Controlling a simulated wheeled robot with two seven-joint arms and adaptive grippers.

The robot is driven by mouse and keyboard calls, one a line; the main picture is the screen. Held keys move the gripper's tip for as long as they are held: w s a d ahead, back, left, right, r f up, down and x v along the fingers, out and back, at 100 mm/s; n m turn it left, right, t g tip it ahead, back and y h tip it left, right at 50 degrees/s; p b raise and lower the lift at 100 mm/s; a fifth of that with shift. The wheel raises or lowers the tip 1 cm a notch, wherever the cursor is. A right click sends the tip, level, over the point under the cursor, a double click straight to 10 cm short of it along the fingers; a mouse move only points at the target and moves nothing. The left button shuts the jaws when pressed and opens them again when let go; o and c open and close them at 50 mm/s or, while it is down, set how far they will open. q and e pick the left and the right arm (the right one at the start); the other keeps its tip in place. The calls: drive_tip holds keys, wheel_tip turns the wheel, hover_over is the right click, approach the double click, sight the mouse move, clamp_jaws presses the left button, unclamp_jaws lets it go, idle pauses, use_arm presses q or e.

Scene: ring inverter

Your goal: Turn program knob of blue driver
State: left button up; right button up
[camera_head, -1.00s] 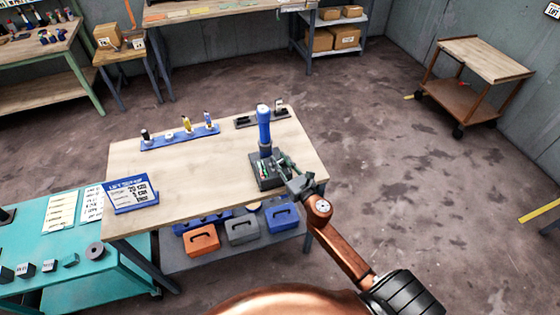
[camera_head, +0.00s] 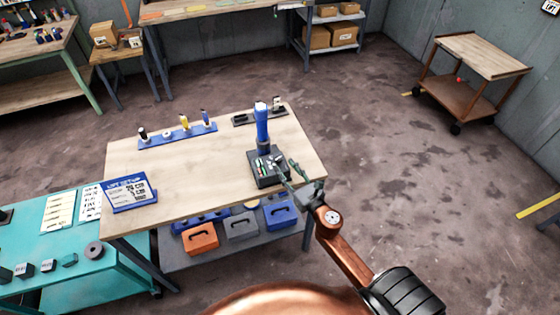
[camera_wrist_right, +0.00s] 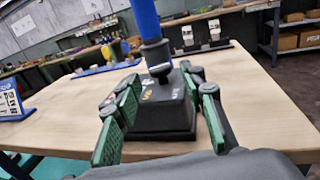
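The blue driver (camera_head: 262,127) stands upright on a dark base (camera_head: 268,180) near the right end of the wooden table. It also shows in the right wrist view (camera_wrist_right: 146,22). A dark round knob (camera_wrist_right: 160,71) on the base faces the right wrist camera. My right gripper (camera_head: 290,172) is at the base's right front side. In the right wrist view its green-padded fingers (camera_wrist_right: 166,125) are spread wide, with the base and knob beyond and between them and nothing held. My left gripper is not in view.
A blue rack with small tools (camera_head: 178,136) and a dark holder (camera_head: 258,118) stand along the table's back edge. A blue sign (camera_head: 130,193) stands at the left. Orange (camera_head: 200,238), grey (camera_head: 241,229) and blue (camera_head: 280,214) boxes sit on the lower shelf.

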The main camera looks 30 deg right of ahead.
drive_tip(key=s, duration=0.6)
idle(0.4)
